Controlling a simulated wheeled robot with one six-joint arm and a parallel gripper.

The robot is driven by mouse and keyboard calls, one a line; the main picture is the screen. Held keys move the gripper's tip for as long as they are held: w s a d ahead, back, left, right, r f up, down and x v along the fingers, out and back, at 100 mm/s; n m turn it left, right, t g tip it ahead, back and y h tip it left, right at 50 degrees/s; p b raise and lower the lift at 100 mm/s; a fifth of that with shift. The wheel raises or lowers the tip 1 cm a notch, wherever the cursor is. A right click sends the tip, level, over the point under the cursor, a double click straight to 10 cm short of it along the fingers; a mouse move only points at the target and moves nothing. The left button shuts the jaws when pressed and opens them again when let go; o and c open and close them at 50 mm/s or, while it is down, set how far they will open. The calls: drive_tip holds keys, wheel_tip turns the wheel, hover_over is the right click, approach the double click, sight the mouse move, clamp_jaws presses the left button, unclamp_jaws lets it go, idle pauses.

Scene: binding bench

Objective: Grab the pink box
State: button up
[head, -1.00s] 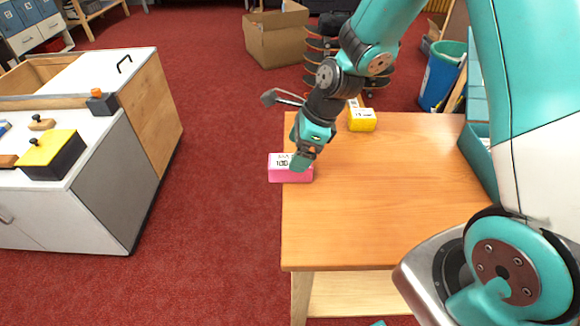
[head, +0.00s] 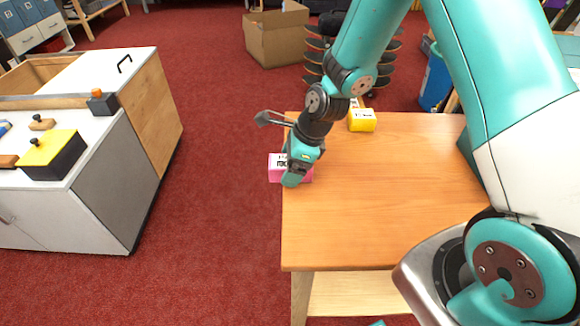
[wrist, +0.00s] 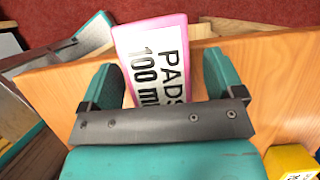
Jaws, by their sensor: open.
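The pink box (head: 275,172) sits at the left edge of the wooden table (head: 390,210) and sticks out a little past it in the head view. Its top has a white label reading "PADS 100". My gripper (head: 290,182) is low at the box and covers part of it. In the wrist view the pink box (wrist: 150,35) lies ahead of and partly between the two teal fingers of my gripper (wrist: 163,85). The fingers are open, one on each side, with space between them and the box. The box's near end is hidden behind the gripper's dark bar.
A yellow box (head: 362,121) stands at the table's back edge, also at the wrist view's lower right (wrist: 291,162). A white cabinet (head: 90,210) is at the left, across red carpet. A cardboard box (head: 276,38) and blue bin (head: 436,82) stand behind. The table's middle is clear.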

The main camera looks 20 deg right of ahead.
drive_tip(key=shift+f, duration=0.1)
drive_tip(key=c, duration=1.1)
